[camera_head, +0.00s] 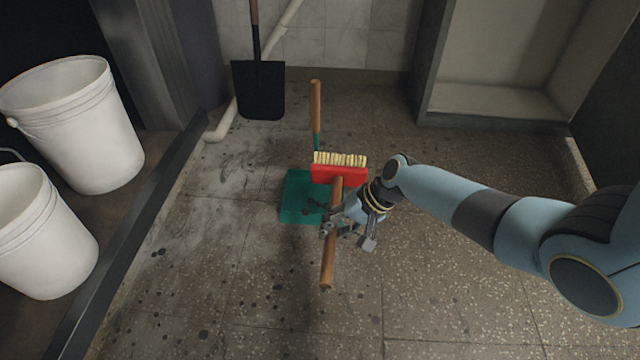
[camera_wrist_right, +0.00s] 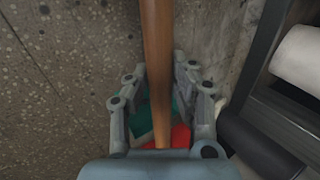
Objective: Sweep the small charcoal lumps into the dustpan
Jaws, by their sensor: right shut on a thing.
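My right gripper (camera_head: 334,222) is shut on the wooden handle of a brush (camera_head: 326,268). The brush's red head (camera_head: 338,174) has cream bristles along its upper edge in the head view. It is held over the far right part of a green dustpan (camera_head: 298,196), whose wooden handle (camera_head: 316,105) stands up at the back. In the right wrist view the brush handle (camera_wrist_right: 157,50) runs between my fingers, with red and green parts below. Small dark spots (camera_head: 203,334) dot the floor; I cannot tell lumps from stains. The dustpan's inside is partly hidden. My left gripper is out of view.
Two white buckets (camera_head: 75,120) stand at the left behind a dark raised edge (camera_head: 130,235). A black shovel (camera_head: 258,92) and a pale pipe (camera_head: 222,122) are at the back wall. An open recess (camera_head: 490,98) is at the back right.

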